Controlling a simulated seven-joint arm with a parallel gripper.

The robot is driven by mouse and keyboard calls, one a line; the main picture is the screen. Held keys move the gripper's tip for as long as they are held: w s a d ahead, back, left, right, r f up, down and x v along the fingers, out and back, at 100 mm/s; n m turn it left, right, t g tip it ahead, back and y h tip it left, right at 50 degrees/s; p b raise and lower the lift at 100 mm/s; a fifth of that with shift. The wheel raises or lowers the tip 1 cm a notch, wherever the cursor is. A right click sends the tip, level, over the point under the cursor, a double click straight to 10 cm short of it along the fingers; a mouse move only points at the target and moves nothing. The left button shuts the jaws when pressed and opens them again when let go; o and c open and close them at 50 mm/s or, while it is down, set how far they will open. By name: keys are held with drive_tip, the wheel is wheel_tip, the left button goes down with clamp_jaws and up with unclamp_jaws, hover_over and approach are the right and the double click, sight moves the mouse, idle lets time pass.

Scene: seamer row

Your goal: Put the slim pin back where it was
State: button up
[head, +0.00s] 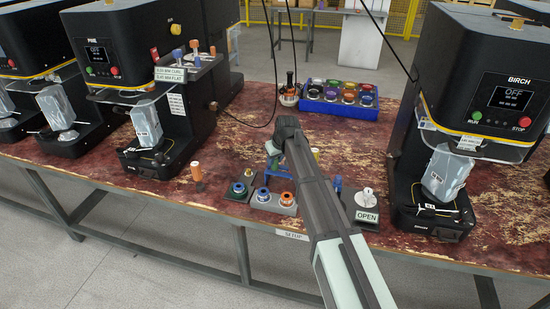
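I cannot tell for sure which item is the slim pin. An orange-topped pin (196,171) stands upright on the red worn bench, left of the small fixtures. More pins with orange and blue tops (195,48) stand in a holder on the side of the left machine labelled PINE or similar. My arm reaches in from the bottom right, and its wrist is over the middle of the bench. My gripper (272,148) seems to point down just left of the wrist, near a blue stand (279,173). Its fingers are mostly hidden, and I cannot see whether it holds anything.
Small fixtures with green, blue and orange rings (264,195) sit at the bench's front edge. A block marked OPEN (367,215) is right of my arm. A blue tray (340,99) of coloured rings lies behind. The BIRCH machine (480,90) stands right. Bare bench lies centre-left.

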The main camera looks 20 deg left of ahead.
drive_tip(key=o, duration=0.4)
drive_tip(key=shift+d+r, duration=0.1)
drive_tip(key=shift+r, duration=0.5)
drive_tip(key=v, duration=1.1)
drive_tip(key=shift+s+r, duration=0.15)
drive_tip(key=shift+r, duration=0.1)
